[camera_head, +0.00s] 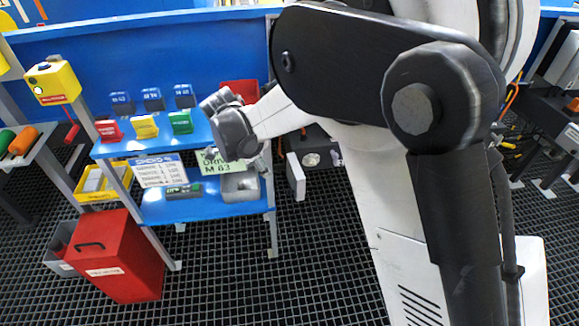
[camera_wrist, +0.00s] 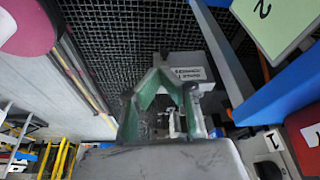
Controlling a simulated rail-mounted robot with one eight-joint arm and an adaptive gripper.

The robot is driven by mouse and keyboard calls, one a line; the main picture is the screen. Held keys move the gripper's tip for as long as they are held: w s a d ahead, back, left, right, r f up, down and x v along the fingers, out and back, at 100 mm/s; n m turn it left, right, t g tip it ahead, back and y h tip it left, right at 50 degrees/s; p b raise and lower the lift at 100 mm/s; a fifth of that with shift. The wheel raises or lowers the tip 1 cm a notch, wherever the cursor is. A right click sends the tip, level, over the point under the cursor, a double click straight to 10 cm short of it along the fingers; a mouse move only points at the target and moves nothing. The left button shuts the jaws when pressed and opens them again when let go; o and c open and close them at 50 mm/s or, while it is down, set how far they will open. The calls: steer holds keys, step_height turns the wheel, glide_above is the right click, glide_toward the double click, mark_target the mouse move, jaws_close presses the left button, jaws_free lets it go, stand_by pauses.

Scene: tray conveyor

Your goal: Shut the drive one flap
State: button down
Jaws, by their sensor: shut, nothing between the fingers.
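In the head view, a small white panel (camera_head: 296,177) stands upright beside a dark unit with a round face (camera_head: 312,159), right of the blue shelf. It looks like a flap standing open, but I cannot read any drive number on it. In the wrist view, my gripper (camera_wrist: 168,75) shows green-and-grey fingers, shut and empty. Just beyond them is a pale grey box with a printed label (camera_wrist: 190,73); its text is too small to read.
The blue shelf (camera_head: 215,208) holds a printed sheet (camera_head: 158,170) and a green sign (camera_head: 212,163). Coloured blocks stand on the upper board. A red bin (camera_head: 118,262) stands on the floor at left. Blue rails and a tile marked 1 (camera_wrist: 272,140) lie right in the wrist view.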

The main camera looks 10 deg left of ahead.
mark_target(292, 177)
steer(key=b+x, duration=0.4)
steer(key=x, duration=0.9)
steer(key=shift+w+d+m, duration=0.15)
steer(key=shift+w+m, duration=0.15)
steer(key=shift+w, duration=0.15)
steer(key=shift+s, duration=0.1)
